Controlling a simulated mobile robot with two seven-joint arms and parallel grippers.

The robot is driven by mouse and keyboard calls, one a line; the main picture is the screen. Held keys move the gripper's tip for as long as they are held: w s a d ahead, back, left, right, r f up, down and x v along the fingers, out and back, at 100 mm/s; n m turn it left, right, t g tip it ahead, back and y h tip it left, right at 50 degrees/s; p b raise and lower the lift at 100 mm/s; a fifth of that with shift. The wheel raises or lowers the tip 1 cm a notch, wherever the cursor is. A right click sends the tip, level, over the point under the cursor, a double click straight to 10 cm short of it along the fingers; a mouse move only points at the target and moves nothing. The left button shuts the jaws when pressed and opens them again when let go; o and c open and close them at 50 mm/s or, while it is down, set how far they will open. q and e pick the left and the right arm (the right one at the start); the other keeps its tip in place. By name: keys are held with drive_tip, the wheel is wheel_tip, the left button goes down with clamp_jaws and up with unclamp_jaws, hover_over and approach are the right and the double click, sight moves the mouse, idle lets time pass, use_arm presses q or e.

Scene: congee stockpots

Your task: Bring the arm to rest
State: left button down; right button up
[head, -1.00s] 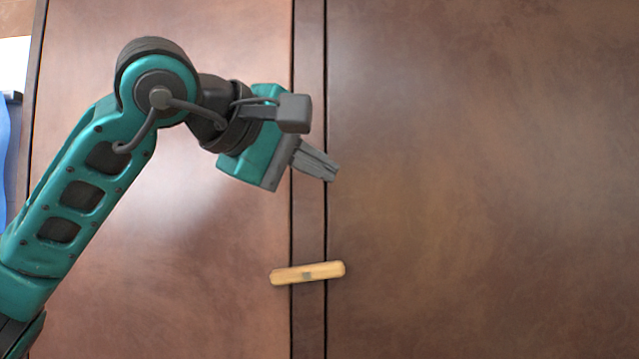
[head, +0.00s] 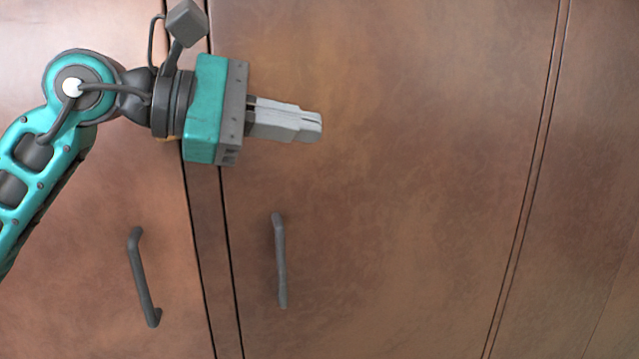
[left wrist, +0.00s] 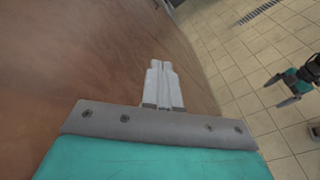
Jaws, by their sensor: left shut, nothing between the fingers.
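My left gripper (head: 318,127) is in the upper left of the head view, in front of brown doors. Its grey fingers are together with nothing between them, and they point right. In the left wrist view the same shut fingers (left wrist: 163,66) point away over the brown surface's edge and the floor. My right gripper (left wrist: 281,92) shows small at the right of the left wrist view, over the floor, with its dark fingers apart and empty. It is not in the head view.
Brown doors (head: 400,220) fill the head view. Two dark bar handles, one on the left (head: 143,277) and one near the middle (head: 280,260), stand out below my left gripper. Tiled floor (left wrist: 235,50) lies open at the right in the left wrist view.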

use_arm(q)
drive_tip(key=a+f+m+t+y, duration=0.35)
drive_tip(key=f+m, duration=0.45)
drive_tip(key=f, duration=0.4)
drive_tip(key=w+a+f+m+t+y, duration=0.15)
drive_tip(key=a+f+m+t, duration=0.3)
drive_tip(key=f+m, duration=0.55)
drive_tip(key=a+f+m+t+y, duration=0.3)
drive_tip(key=f+m+t, duration=0.3)
drive_tip(key=f, duration=0.7)
drive_tip(key=s+a+f+n+g+y, duration=0.2)
drive_tip(key=s+f+n+g, duration=0.2)
drive_tip(key=s+f, duration=0.4)
drive_tip(key=s+a+f+n+g+y, duration=0.1)
drive_tip(key=s+f+n+g, duration=0.3)
drive_tip(key=s+f, duration=0.4)
wheel_tip(320, 180, down, 5)
drive_tip(key=shift+s+a+r+n+y, duration=0.2)
drive_tip(key=shift+a+n+y, duration=0.2)
drive_tip(key=shift+n+y, duration=0.4)
